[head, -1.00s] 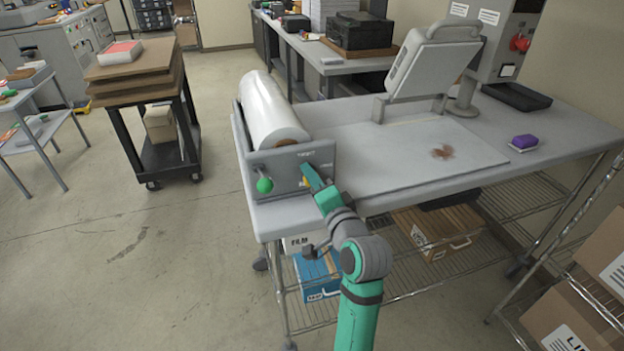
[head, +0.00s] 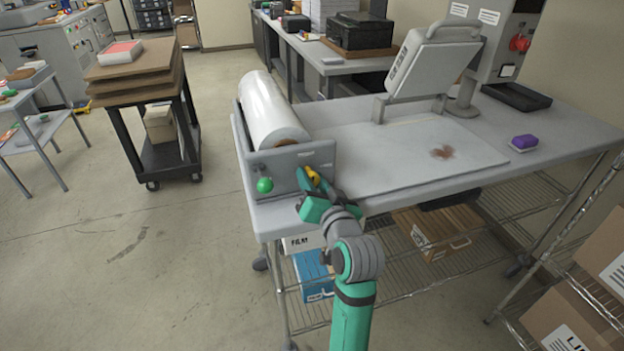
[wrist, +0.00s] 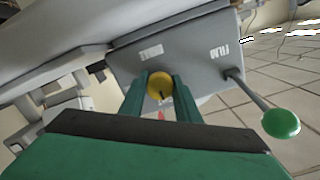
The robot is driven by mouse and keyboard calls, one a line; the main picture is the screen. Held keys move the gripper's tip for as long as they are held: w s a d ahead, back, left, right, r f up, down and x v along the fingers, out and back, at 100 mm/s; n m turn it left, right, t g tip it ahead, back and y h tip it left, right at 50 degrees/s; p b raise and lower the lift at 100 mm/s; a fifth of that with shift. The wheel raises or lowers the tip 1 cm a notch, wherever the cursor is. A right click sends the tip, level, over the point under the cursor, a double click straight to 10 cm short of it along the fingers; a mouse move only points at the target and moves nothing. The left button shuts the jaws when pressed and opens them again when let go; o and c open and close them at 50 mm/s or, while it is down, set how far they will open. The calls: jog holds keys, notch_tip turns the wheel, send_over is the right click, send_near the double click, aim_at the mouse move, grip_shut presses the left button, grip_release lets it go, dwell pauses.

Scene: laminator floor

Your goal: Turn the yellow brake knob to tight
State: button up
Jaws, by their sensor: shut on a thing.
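The yellow brake knob (head: 313,175) is on the front face of the grey film holder panel (head: 286,166). It also shows in the wrist view (wrist: 160,87), round and yellow, between the two green fingers. My gripper (head: 312,183) is shut on the knob, one finger on each side of it. A small red mark shows just below the knob in the wrist view. The panel lettering is too small to read surely beside the knob, and the knob's setting cannot be told.
A green ball-ended lever (head: 265,185) labelled FILM sticks out of the same panel, close to my gripper. A white film roll (head: 270,112) lies behind the panel. The grey table (head: 400,150) carries a tilted sealing head (head: 436,62) and a purple sponge (head: 524,142).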

jog(key=shift+d+f, duration=0.15)
dwell(0.4)
jog(key=o, duration=1)
jog(key=shift+o, duration=0.2)
jog(key=shift+w, duration=0.1)
jog(key=v, duration=1.1)
